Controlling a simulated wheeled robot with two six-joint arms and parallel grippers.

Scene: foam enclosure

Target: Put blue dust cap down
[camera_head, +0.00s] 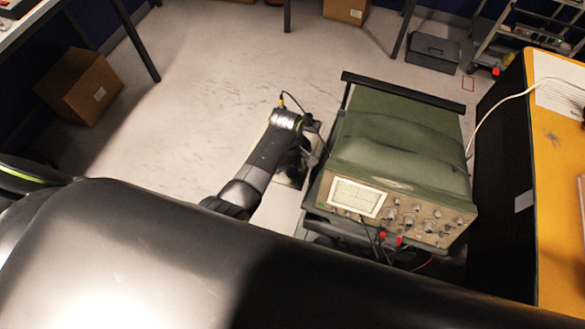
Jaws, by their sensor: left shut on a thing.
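My left gripper (302,164) is at the left side of a green oscilloscope (395,135), low beside its case. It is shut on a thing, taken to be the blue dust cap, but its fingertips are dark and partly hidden. The cap itself cannot be made out anywhere in the view. A pale surface shows just under and beside the gripper. Whether the gripper touches the oscilloscope, I cannot tell. My right gripper is not in view.
The oscilloscope's front has a lit screen (357,197), knobs and red plugs with leads. A yellow-topped bench (558,170) stands at the right. A cardboard box (80,87) is on the floor at the left, and a grey case (433,52) at the back. Open floor lies between.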

